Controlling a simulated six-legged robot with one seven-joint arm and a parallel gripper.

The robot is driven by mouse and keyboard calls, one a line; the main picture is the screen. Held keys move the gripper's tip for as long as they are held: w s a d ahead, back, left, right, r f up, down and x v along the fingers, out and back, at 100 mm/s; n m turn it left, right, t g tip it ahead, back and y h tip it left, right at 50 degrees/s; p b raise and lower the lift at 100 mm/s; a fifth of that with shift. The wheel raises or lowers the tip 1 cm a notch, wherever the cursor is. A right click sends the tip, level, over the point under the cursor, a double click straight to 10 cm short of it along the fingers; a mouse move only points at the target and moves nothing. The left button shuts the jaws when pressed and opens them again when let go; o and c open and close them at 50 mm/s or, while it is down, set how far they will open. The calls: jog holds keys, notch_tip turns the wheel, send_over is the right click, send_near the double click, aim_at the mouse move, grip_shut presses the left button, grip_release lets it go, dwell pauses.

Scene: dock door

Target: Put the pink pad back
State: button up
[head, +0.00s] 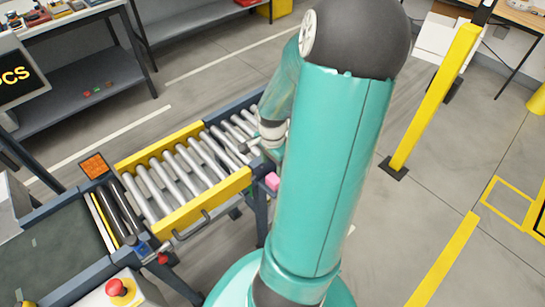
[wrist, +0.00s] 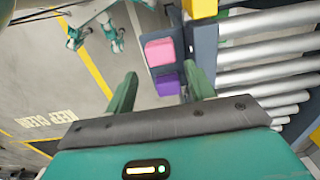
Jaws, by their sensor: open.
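The pink pad (wrist: 160,52) is a small block on a grey strip beside the roller conveyor, in the upper middle of the wrist view. In the head view the pink pad (head: 272,181) shows at the conveyor's right end, partly behind my arm. A purple pad (wrist: 167,84) sits just below the pink one in the wrist view. My gripper (wrist: 160,69) is open, with one finger on each side of the pads in the picture. No contact with either pad is visible, and I cannot tell the height gap. My arm hides most of the gripper in the head view.
The roller conveyor (head: 180,172) has yellow side rails and lies right of my gripper in the wrist view. A red button (head: 117,287) stands at the front left. A yellow post (head: 436,95) stands on the right. The floor around the post is mostly clear.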

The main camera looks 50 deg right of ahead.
notch_tip(320, 180, up, 3)
jog(key=shift+f, duration=0.1)
jog(key=w+a+r+n+h, duration=0.2)
jog(key=w+a+r+n, duration=0.35)
jog(key=a+r, duration=0.25)
jog(key=s+a+r+n+t+y, duration=0.1)
jog(key=a+r+n+t, duration=0.1)
jog(key=a+r+n, duration=0.5)
jog(key=s+a+r+n+t+y, duration=0.1)
jog(key=s+a+r+n+t, duration=0.1)
jog(key=a+r+n, duration=0.6)
jog(key=a+t, duration=0.1)
jog(key=a, duration=0.6)
jog(key=shift+s+t, duration=0.3)
jog(key=shift+r, duration=0.1)
jog(key=shift+c, duration=0.4)
